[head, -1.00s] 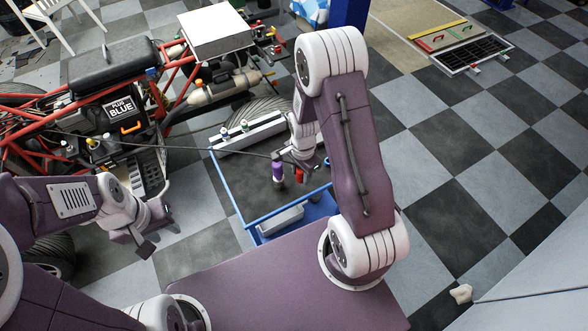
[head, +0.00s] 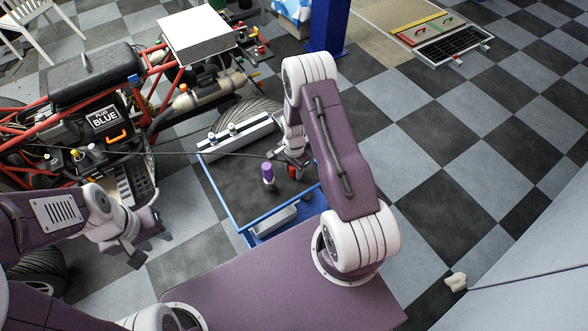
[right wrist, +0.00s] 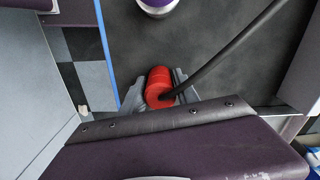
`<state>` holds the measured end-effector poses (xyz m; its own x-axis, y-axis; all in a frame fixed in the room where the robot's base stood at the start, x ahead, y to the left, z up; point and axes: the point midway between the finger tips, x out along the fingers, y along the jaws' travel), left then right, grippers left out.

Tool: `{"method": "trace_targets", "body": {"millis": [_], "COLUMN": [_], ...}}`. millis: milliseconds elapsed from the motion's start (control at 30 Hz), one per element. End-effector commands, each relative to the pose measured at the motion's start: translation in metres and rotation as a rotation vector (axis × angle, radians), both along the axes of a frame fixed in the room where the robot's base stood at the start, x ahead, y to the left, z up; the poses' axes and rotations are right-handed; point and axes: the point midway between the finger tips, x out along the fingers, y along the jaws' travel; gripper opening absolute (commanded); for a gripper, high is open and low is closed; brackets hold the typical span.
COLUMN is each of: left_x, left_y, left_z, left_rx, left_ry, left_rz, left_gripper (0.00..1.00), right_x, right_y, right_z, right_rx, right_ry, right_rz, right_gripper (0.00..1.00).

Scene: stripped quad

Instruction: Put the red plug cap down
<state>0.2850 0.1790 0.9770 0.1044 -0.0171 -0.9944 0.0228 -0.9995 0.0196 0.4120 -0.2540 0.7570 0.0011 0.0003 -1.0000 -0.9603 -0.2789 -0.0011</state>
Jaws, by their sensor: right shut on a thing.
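The red plug cap (head: 292,172) is in my right gripper, low over or on the dark top of the blue-edged trolley (head: 225,205). In the right wrist view the cap (right wrist: 158,85) lies between the two grey fingers, and a black lead runs from it to the upper right. My right gripper (right wrist: 155,92) is shut on it. In the head view the right gripper (head: 293,168) is partly hidden by its own arm. I cannot tell whether the cap touches the trolley top. My left gripper (head: 148,247) is open and empty over the floor, left of the trolley.
A purple-topped container (head: 268,174) stands close left of the cap. A light rail (head: 235,137) with small bottles lies along the trolley's back. The red-framed vehicle (head: 110,120) stands at left. Bare trolley top lies left of the container.

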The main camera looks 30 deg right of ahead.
Motion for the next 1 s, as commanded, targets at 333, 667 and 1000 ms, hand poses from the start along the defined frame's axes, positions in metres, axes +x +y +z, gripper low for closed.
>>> {"method": "trace_targets", "body": {"millis": [333,667,1000], "left_x": [0.0,0.0,0.0], "left_y": [0.0,0.0,0.0], "left_z": [-0.002,0.0,0.0], "left_rx": [0.0,0.0,0.0], "left_ry": [0.0,0.0,0.0], "left_rz": [0.0,0.0,0.0], "left_gripper": [0.36,0.36,0.36], "right_x": [0.0,0.001,0.001], "right_y": [0.0,0.0,0.0], "right_z": [-0.002,0.025,0.102], "right_rx": [0.0,-0.001,-0.001], "right_ry": [0.0,-0.004,-0.004], "right_rz": [0.0,0.0,0.0], "right_gripper": [0.59,0.59,0.59]}}
